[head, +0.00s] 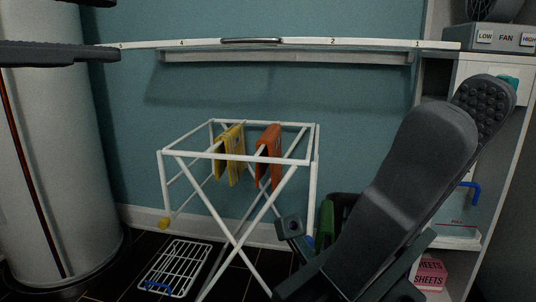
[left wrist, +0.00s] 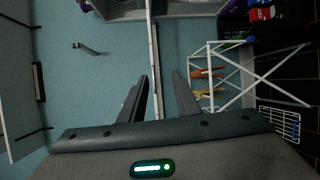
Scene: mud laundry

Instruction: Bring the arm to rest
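My right gripper (head: 462,112) is large and close in the right of the head view, pointing up. Its near finger shows its smooth back, and behind it the far finger shows a studded pad; the two stand apart with nothing seen between them. My left gripper (head: 116,28) reaches in at the upper left with its two dark fingers apart. In the left wrist view the left gripper (left wrist: 160,78) is also open and empty, with the wall behind it. Neither gripper touches anything that I can see.
A white drying rack (head: 238,158) holds a yellow cloth (head: 229,155) and an orange cloth (head: 268,156). A numbered white rail (head: 300,43) crosses the teal wall. A white cylinder (head: 50,170) stands left. A shelf unit with a fan control (head: 500,38) stands right, partly behind my right gripper.

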